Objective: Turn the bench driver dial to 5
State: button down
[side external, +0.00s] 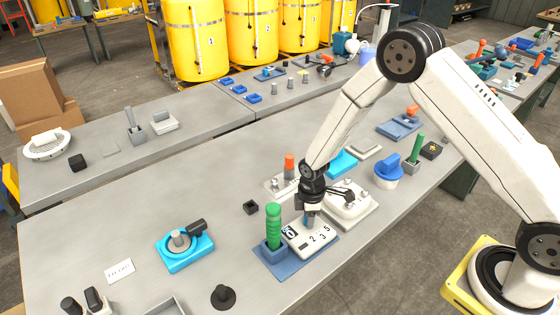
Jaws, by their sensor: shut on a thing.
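The bench driver dial unit is a white panel (313,243) on a blue base plate (322,253). Printed numbers, with 2, 3 and 5 readable, run along its face, and a dark marking is at its left. My gripper (309,214) points down at the back of this panel. It is shut on a small blue dial knob, which is mostly hidden by the fingers. I cannot tell which number the dial points to. A green ribbed handle (273,226) stands upright in a blue block at the left of the panel.
A white unit with knobs (349,203) is close behind the gripper at the right.

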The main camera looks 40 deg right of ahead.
jog(key=shift+n, duration=0.5)
jog(key=shift+c, duration=1.5)
grip_release()
jog(key=shift+r, duration=0.15)
jog(key=shift+r, duration=3.75)
jog(key=shift+r, duration=0.1)
